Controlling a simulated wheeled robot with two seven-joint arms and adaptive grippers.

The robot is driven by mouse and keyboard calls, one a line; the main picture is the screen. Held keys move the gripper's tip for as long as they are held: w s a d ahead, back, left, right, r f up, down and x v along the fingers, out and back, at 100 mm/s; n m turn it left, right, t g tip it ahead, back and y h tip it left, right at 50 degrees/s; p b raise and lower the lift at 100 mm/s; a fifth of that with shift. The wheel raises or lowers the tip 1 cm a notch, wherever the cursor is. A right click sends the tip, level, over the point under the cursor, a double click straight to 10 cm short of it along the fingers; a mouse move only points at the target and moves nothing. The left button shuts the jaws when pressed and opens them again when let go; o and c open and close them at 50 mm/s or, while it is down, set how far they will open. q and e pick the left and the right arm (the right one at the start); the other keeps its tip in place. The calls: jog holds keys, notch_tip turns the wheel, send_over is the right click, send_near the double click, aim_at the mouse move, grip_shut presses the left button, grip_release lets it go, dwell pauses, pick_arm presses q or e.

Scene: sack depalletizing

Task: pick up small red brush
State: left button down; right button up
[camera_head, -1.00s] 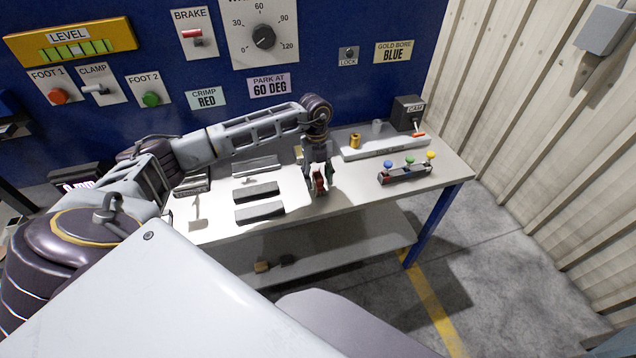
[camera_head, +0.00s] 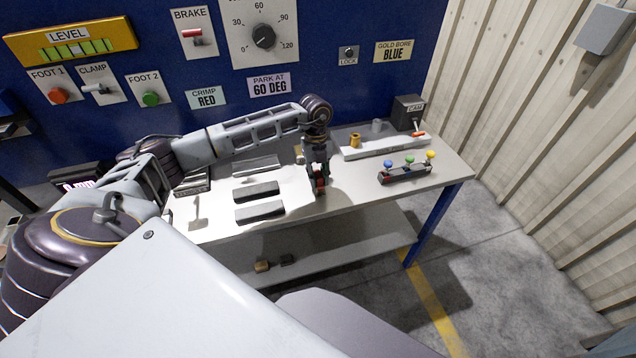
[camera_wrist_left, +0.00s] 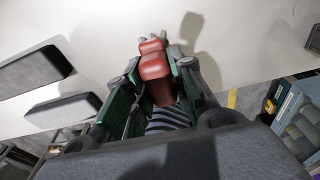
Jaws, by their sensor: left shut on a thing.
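The small red brush (camera_wrist_left: 153,62) is between the two fingers of my left gripper (camera_wrist_left: 150,90) in the left wrist view, with its red end sticking out past the fingertips. In the head view my left gripper (camera_head: 318,182) points down over the front part of the white table and is shut on the red brush (camera_head: 320,183), of which only a little red shows. I cannot tell whether the brush still touches the table. My right gripper is not in view.
Dark grey blocks (camera_head: 257,191) lie left of the gripper on the table (camera_head: 350,195). A rack with blue, green and yellow knobs (camera_head: 405,174) stands to the right. A white tray (camera_head: 385,147) lies behind, near a dark box (camera_head: 406,112). A blue panel rises at the back.

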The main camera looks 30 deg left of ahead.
aim_at(318, 174)
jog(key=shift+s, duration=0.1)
pick_arm(q)
jog(key=shift+r, duration=0.65)
notch_tip(318, 174, up, 8)
jog(key=shift+f+b, duration=0.15)
jog(key=shift+b, duration=0.25)
jog(key=shift+r, duration=0.5)
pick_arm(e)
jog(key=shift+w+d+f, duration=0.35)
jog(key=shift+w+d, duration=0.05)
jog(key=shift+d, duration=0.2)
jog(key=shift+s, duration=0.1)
